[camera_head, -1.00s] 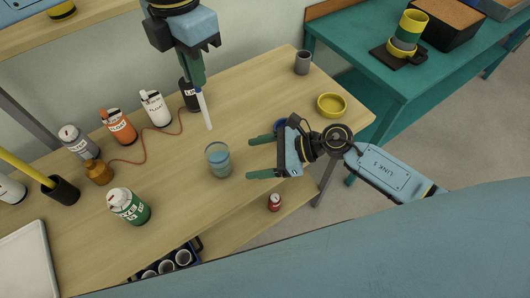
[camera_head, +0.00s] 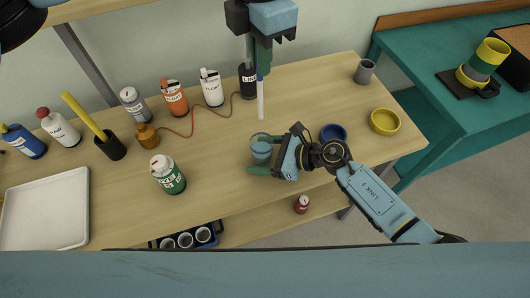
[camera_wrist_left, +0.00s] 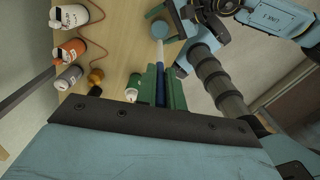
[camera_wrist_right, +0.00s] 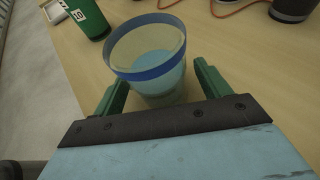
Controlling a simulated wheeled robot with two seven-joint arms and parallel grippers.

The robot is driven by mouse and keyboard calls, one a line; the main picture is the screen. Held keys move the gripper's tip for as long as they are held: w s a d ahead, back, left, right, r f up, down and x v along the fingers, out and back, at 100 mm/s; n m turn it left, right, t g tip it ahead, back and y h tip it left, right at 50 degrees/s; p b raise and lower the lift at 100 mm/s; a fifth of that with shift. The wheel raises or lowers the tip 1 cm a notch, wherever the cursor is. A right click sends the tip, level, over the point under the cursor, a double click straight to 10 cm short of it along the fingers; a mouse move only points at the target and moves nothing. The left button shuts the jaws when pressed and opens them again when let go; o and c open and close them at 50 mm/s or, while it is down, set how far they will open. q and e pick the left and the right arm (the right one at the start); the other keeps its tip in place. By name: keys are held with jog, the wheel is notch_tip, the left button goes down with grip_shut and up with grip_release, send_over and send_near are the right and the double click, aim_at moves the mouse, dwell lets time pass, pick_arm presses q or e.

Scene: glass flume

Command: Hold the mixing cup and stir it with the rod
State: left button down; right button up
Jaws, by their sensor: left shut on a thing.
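The mixing cup (camera_head: 262,152) is a clear cup with a blue band and bluish liquid, upright on the wooden table; it fills the middle of the right wrist view (camera_wrist_right: 150,62). My right gripper (camera_head: 254,155) is open, its green fingers on either side of the cup, with a gap showing at the right finger in the right wrist view. My left gripper (camera_head: 260,60) is shut on the stirring rod (camera_head: 261,100), a blue rod with a white lower part. The rod hangs nearly upright above the table, behind the cup in the head view and outside it.
Several bottles stand along the back, with a red cord (camera_head: 190,128) among them. A green-labelled bottle (camera_head: 168,175) stands left of the cup. A blue bowl (camera_head: 334,132), a yellow bowl (camera_head: 385,121) and a grey cup (camera_head: 364,71) are to the right. A white tray (camera_head: 47,208) lies far left.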

aim_at(262, 118)
jog(key=c, duration=1.1)
pick_arm(q)
jog(key=shift+f, duration=7.75)
